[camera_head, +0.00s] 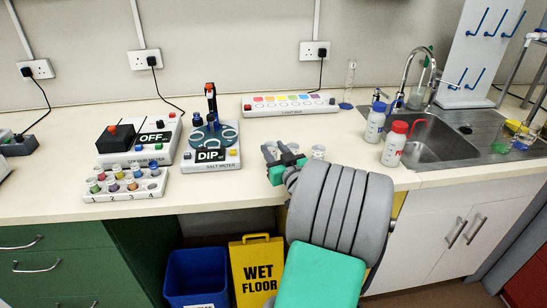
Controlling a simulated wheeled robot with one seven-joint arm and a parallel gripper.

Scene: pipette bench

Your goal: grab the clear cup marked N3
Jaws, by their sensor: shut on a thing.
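My gripper (276,151) is over the front middle of the counter, with its green-and-grey hand pointing away from me. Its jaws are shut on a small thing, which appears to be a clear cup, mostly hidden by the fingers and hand. Another small clear cup (318,151) stands on the counter just right of the gripper. Part of one more cup (294,147) shows close behind the hand. The marks on the cups are too small to read, so I cannot tell which is N3.
A light box (289,104) lies behind. Red-capped (394,147) and blue-capped bottles (375,124) stand right, before the sink (428,148).

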